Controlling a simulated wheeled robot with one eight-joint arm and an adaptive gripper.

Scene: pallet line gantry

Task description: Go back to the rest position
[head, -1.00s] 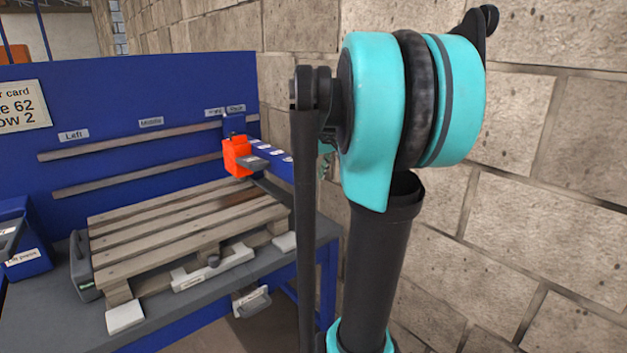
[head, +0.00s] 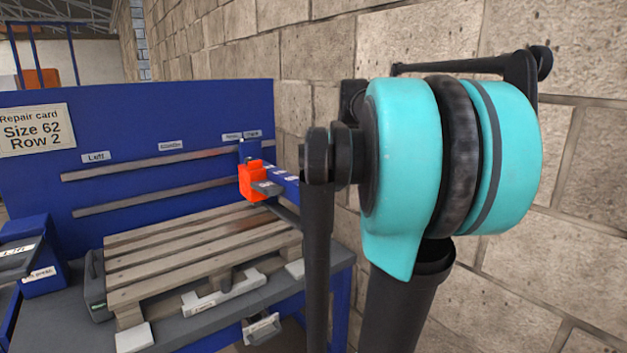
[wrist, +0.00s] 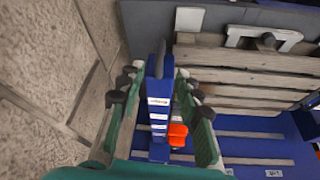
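My gripper (wrist: 158,98) shows in the wrist view with its green, dark-tipped fingers spread wide. It is open, and no held object shows between the fingers. Beyond them are a labelled blue rack (wrist: 160,112) and an orange block (wrist: 177,134), apart from the fingers as far as I can tell. In the head view my arm's large teal joint fills the right, and my gripper is hidden there.
The orange block (head: 252,181) shows at the pallet's back right. A blue panel (head: 130,120) with a repair card (head: 32,130) stands behind. A stone wall (head: 560,290) is close on the right.

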